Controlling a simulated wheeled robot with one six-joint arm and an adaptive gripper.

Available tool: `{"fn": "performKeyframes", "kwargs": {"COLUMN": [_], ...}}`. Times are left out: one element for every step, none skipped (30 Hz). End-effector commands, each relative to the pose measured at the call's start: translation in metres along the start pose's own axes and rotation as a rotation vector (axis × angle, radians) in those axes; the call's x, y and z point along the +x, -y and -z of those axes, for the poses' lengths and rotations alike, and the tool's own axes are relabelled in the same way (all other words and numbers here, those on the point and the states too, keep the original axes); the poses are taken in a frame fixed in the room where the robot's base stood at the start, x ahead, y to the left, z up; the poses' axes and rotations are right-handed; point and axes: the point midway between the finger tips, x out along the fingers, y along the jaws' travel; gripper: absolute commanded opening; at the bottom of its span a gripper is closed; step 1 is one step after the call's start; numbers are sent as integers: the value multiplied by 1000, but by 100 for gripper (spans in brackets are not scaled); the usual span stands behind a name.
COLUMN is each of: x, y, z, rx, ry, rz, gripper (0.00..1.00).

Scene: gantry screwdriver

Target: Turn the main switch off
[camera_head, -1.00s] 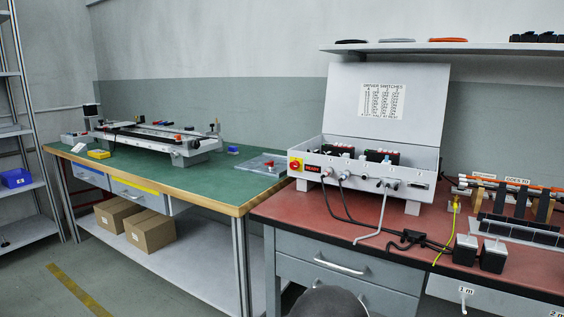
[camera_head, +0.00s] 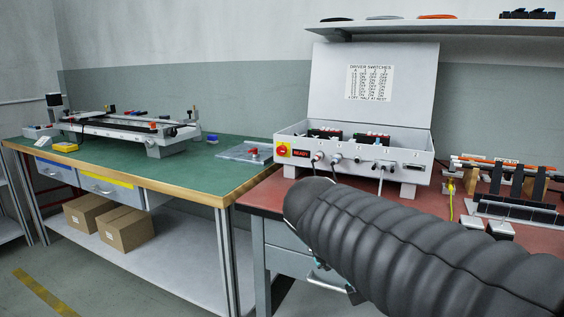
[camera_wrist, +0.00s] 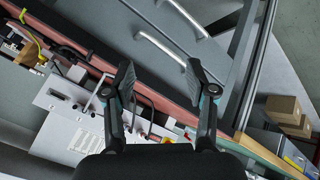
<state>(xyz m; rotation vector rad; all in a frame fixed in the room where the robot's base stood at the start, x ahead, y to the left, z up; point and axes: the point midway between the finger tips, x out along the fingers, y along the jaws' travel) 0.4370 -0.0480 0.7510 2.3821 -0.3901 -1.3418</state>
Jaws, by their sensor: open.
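The main switch (camera_head: 283,150) is a red knob on a yellow square plate. It sits at the left end of the front of the grey control box (camera_head: 345,170), left of a lit red READY display (camera_head: 301,154). In the wrist view, a small yellow and red patch, likely this switch (camera_wrist: 168,140), shows low between the fingers, partly hidden by my gripper. My gripper (camera_wrist: 160,78) is open and empty, its two fingers wide apart over the bench front. The knob's angle is too small to read.
The box lid (camera_head: 375,85) stands open with a switch chart. Cables plug into the box front. A green-topped table (camera_head: 190,172) with a gantry (camera_head: 130,130) stands left. Black blocks and orange-handled tools (camera_head: 500,165) lie right. A shelf (camera_head: 440,28) hangs above.

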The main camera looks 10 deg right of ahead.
Motion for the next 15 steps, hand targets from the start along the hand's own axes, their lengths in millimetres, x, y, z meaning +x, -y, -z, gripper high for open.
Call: {"fn": "performKeyframes", "kwargs": {"x": [13, 16, 21, 23, 26, 29, 31, 32, 33, 34, 33, 33, 32, 31, 29], "y": [3, 2, 1, 1, 3, 6, 9, 13, 19, 25, 31, 39, 46, 52, 60], "z": [24, 39, 60, 76, 92, 114, 130, 146, 167, 183, 198, 216, 228, 240, 254], "rx": [-25, -36, -50, -59, -68, -81, -89, -96, -107, -113, -120, -126, -130, -133, -137], "ry": [-25, -44, -72, -96, -122, -158, -188, -218, -261, -294, -328, -372, -404, -435, -472], "rz": [-57, -95, -143, -179, -214, -259, -292, -325, -366, -394, -421, -454, -475, -496, -519], "gripper": [56, 56, 56, 56, 56, 56, 56, 56, 56, 56, 56, 56, 56, 56, 56]}}
